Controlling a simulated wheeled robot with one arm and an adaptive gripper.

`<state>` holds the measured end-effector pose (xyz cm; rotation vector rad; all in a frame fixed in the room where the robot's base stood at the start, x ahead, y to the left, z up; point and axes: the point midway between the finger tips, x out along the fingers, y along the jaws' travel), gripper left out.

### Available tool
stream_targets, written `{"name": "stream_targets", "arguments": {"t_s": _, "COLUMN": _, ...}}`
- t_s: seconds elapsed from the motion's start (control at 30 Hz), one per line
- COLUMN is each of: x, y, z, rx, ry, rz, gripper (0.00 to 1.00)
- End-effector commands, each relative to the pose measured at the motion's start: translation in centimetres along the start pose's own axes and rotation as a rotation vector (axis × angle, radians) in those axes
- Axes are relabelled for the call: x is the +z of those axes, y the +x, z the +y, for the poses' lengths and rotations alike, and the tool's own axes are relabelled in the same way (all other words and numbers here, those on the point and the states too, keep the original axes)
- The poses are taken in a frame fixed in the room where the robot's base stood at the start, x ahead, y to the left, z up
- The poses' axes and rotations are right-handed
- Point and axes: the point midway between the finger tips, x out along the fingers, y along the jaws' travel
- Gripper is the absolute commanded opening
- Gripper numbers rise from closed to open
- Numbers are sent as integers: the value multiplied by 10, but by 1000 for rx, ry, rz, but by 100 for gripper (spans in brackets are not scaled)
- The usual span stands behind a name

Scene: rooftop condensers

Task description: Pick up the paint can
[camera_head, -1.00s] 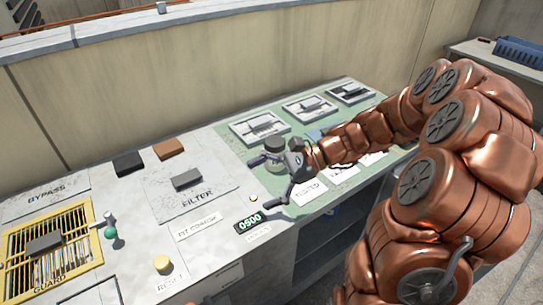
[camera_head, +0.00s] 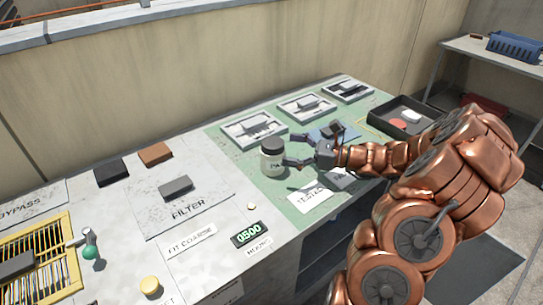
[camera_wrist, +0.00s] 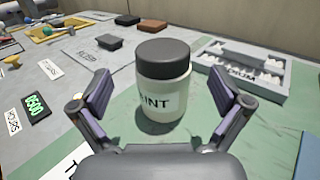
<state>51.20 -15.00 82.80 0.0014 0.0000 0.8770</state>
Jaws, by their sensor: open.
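The paint can (camera_head: 271,160) is a small white jar with a dark grey lid and a label. It stands upright on the green part of the bench. In the wrist view the paint can (camera_wrist: 163,88) stands between and just beyond my two fingers, its label partly reading "INT". My gripper (camera_head: 294,149) is open to the right of the can in the head view, with its fingers pointing at it. In the wrist view my gripper (camera_wrist: 163,100) has one finger on each side, with gaps to the can.
Behind the can lie grey trays (camera_head: 254,129) with parts in them. A black bin (camera_head: 398,117) with red and white items is at the right. The filter panel (camera_head: 184,205), a black block (camera_head: 111,171) and a brown block (camera_head: 155,153) lie left. A blue crate (camera_head: 516,47) sits on another table.

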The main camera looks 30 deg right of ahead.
Motion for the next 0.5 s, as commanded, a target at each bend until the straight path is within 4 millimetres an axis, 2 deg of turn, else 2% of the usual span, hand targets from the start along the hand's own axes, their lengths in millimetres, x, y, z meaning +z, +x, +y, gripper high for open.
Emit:
{"name": "stream_targets", "arguments": {"t_s": 0.3, "x": 3, "y": 42, "z": -2, "rx": 6, "ry": -1, "rz": 1, "gripper": 100}}
{"name": "stream_targets", "arguments": {"t_s": 0.5, "x": 3, "y": 51, "z": -2, "rx": 6, "ry": -2, "rz": 0, "gripper": 100}}
